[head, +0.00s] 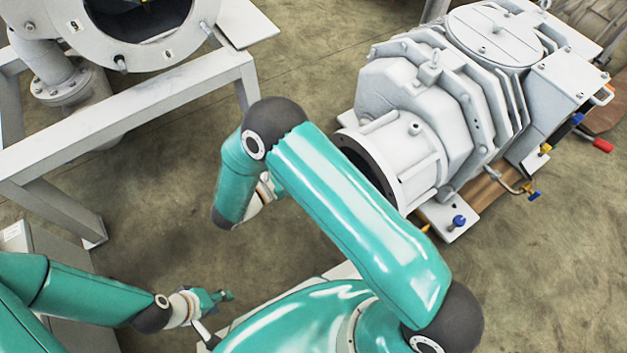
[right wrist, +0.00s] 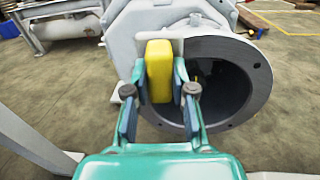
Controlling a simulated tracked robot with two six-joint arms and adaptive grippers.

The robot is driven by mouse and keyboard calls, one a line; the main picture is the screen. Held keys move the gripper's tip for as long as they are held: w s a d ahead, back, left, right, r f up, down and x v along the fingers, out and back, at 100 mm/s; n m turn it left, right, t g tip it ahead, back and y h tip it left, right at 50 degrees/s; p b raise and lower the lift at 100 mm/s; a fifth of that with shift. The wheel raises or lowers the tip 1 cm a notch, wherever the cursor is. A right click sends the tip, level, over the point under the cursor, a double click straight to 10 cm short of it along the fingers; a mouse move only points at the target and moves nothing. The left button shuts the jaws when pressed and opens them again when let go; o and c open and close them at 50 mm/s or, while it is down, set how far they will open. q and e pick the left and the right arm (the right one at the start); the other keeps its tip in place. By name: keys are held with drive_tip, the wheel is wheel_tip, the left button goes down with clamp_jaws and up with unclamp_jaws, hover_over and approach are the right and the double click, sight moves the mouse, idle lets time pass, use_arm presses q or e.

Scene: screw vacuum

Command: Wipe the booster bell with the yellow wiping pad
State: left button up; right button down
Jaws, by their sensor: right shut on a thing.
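The booster bell (head: 405,155) is the white round flanged end of the big pump in the head view, with a dark opening facing left. In the right wrist view its dark flange ring (right wrist: 262,78) fills the right of the middle. My right gripper (right wrist: 159,82) is shut on the yellow wiping pad (right wrist: 159,62), held upright. The pad overlaps the ring's left edge; I cannot tell whether it touches. In the head view my right arm hides the pad and right fingers. My left gripper (head: 222,297) is low over the floor, apart from the bell; its opening is unclear.
A grey steel frame (head: 125,115) with a large round flanged vessel (head: 85,45) stands at the upper left. The pump (head: 470,95) sits on a wooden pallet, with coloured handles at its side. Bare floor (head: 310,65) lies between frame and pump.

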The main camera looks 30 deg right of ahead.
use_arm(q)
drive_tip(key=shift+f+p, duration=0.15)
drive_tip(key=shift+p, duration=0.15)
use_arm(e)
drive_tip(key=shift+g, duration=0.8)
drive_tip(key=shift+s+d+f, duration=0.2)
drive_tip(key=shift+d+f, duration=0.15)
drive_tip(key=shift+d, duration=0.5)
drive_tip(key=shift+s+d+f, duration=0.25)
drive_tip(key=shift+d+f, duration=0.1)
drive_tip(key=shift+d, duration=0.55)
drive_tip(key=shift+s+d+f, duration=0.2)
drive_tip(key=shift+d+f, duration=0.15)
drive_tip(key=shift+d, duration=0.5)
drive_tip(key=shift+w+d, duration=0.1)
drive_tip(key=shift+d, duration=0.8)
use_arm(q)
drive_tip(key=shift+r, duration=0.2)
use_arm(e)
drive_tip(key=s, duration=0.4)
drive_tip(key=shift+d, duration=0.2)
